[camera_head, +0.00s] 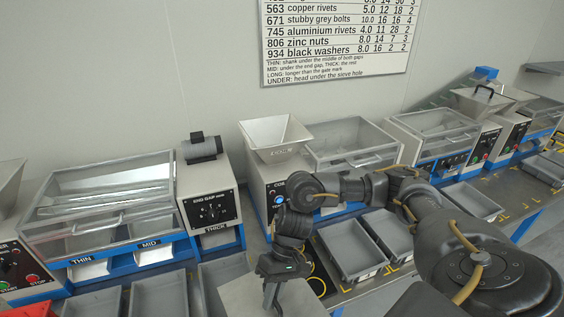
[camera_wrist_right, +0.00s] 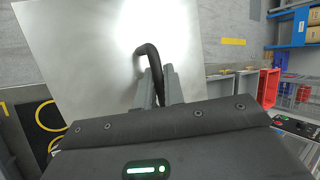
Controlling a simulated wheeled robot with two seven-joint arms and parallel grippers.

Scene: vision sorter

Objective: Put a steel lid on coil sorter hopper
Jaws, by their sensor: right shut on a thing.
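The coil sorter hopper (camera_head: 275,133) is a pale, open-topped funnel on a white and blue machine in the middle of the head view. My right gripper (camera_head: 271,296) is low in front of that machine, well below and apart from the hopper. It is shut on the black handle (camera_wrist_right: 148,58) of the steel lid (camera_head: 238,299). The lid is a flat grey square plate; it also shows in the right wrist view (camera_wrist_right: 80,50), where my right gripper (camera_wrist_right: 160,82) grips the handle. My left gripper is not in view.
A clear-covered sorter (camera_head: 105,190) stands left, with an end-gap unit (camera_head: 209,208) beside it. Grey bins (camera_head: 350,246) line the front of the bench. Another hopper, with a black-handled cover (camera_head: 482,103), stands far right. A wall chart (camera_head: 335,40) hangs behind.

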